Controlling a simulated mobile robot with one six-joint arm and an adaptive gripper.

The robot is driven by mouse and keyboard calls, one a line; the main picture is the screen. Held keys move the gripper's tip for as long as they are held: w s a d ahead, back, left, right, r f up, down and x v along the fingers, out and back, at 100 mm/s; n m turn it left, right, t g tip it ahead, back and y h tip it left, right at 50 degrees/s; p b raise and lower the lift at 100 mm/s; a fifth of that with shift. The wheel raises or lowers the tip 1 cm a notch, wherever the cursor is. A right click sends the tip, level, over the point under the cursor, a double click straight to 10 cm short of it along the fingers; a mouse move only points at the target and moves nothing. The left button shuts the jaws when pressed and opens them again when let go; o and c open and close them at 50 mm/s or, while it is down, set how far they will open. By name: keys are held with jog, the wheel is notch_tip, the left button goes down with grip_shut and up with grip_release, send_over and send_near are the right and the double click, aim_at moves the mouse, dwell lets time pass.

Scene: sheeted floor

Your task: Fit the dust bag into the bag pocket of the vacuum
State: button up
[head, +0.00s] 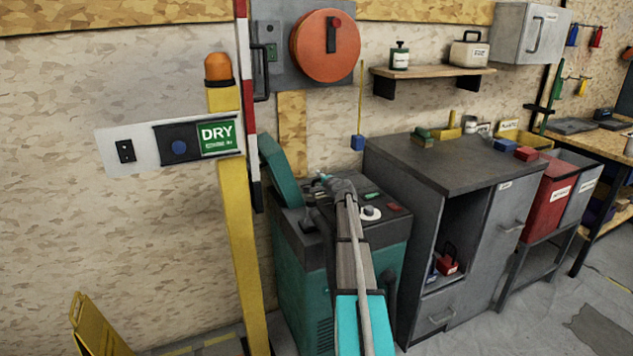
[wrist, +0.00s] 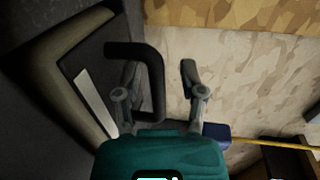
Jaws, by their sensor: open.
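The vacuum appears to be the teal and dark grey machine (head: 300,290) in the middle of the head view, with a teal lid or flap (head: 280,170) standing up at its back left. My gripper (head: 324,181) is over its top; in the wrist view my gripper (wrist: 160,82) is open. A black loop handle (wrist: 130,48) rises from a dark surface (wrist: 60,90) with a white strip. One leg of the handle shows between my fingers; I cannot tell whether they touch it. I cannot make out the dust bag or the bag pocket.
A yellow post (head: 237,250) with a DRY sign stands left of the machine. A grey cabinet (head: 470,160) stands close on the right, with red and grey bins beyond. A blue block (head: 358,143) hangs on a yellow rod behind.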

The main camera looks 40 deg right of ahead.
jog(key=p+v, duration=0.2)
jog(key=v, duration=0.9)
jog(key=shift+a+r, duration=0.1)
jog(key=shift+s, duration=0.5)
dwell(0.4)
jog(key=shift+r, duration=0.15)
